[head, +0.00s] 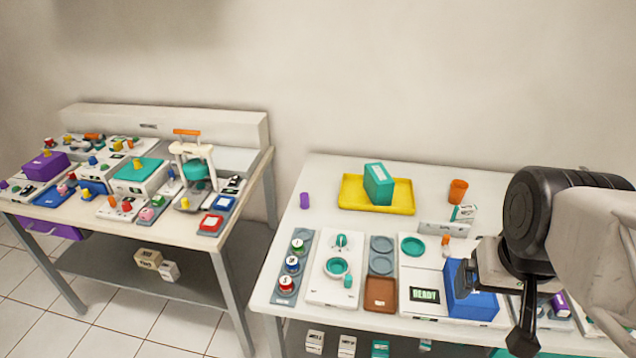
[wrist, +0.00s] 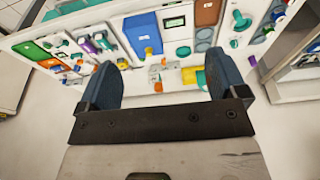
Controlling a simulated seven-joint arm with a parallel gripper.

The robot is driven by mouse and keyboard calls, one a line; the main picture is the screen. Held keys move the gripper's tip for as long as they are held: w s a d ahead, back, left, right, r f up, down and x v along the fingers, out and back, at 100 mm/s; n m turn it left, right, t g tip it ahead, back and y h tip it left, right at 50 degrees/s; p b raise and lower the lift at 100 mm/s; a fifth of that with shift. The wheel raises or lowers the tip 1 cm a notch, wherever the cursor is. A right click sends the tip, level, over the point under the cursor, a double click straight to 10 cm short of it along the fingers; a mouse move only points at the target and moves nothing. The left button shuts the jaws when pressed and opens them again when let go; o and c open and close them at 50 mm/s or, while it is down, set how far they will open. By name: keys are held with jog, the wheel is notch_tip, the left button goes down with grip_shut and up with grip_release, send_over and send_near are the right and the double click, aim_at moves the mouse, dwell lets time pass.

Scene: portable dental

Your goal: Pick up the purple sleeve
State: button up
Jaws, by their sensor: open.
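A small purple cylinder (head: 304,200), which looks like the sleeve, stands upright at the back left of the right-hand table (head: 330,175) in the head view. Another small purple piece (head: 558,304) lies among the devices at the right, partly hidden by my arm; a purple piece also shows in the wrist view (wrist: 88,46). My gripper (head: 497,308) is above the right part of this table, well to the right of the purple cylinder. In the wrist view my gripper (wrist: 163,80) has its two blue fingers wide apart, with nothing held between them.
A yellow tray (head: 350,195) with a teal box (head: 379,184) stands right of the purple cylinder. An orange cup (head: 457,191) is farther right. A blue box (head: 468,303) is near my gripper. Devices line the table front. The tabletop around the purple cylinder is clear. A second cluttered table stands left.

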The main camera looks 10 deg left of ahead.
jog(key=c, duration=0.5)
jog(key=shift+c, duration=0.2)
